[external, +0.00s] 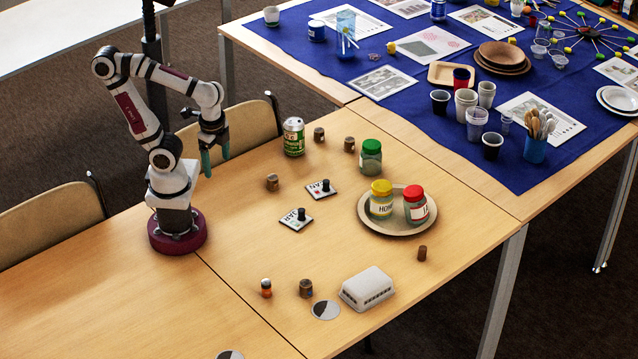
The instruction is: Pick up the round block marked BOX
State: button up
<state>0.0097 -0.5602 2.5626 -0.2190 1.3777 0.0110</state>
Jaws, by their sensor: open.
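Several small round brown blocks stand apart on the wooden table: one near the can (319,134), one to its right (349,145), one left of the cards (272,182), one near the front (306,288) and one near the right edge (422,253). Any marking on them is too small to read, so I cannot tell which says BOX. My gripper (216,157) is open and empty, with teal fingers pointing down, above the table's back left edge. It is left of all the blocks and apart from them.
A green can (294,137), a green-lidded jar (371,157) and a plate (372,222) with two jars stand on the table. Two cards with black knobs (321,190) (297,219) lie mid-table. A white vented box (367,288) and a small orange-banded item (266,288) are in front.

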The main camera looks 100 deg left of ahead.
jog(key=w+a+n, duration=0.1)
jog(key=n, duration=0.1)
jog(key=w+a+n+h, duration=0.1)
jog(key=w+n, duration=0.1)
jog(key=w+a+r+n+g, duration=0.1)
jog(key=w+n, duration=0.1)
jog(key=n, duration=0.1)
jog(key=shift+w+a, duration=0.15)
jog(key=shift+a, duration=0.05)
jog(key=n+t+h, duration=0.2)
jog(key=n+h, duration=0.2)
jog(key=n, duration=1.5)
send_over(272, 176)
jog(key=a, duration=0.3)
notch_tip(272, 176, down, 8)
jog(key=x, duration=0.9)
jog(key=s+x, duration=0.1)
jog(key=x, duration=0.3)
jog(key=shift+w+a+f, duration=0.1)
jog(key=shift+a+f, duration=0.15)
jog(key=shift+f, duration=0.2)
jog(key=shift+d+f, duration=0.15)
jog(key=shift+f, duration=0.35)
grip_shut()
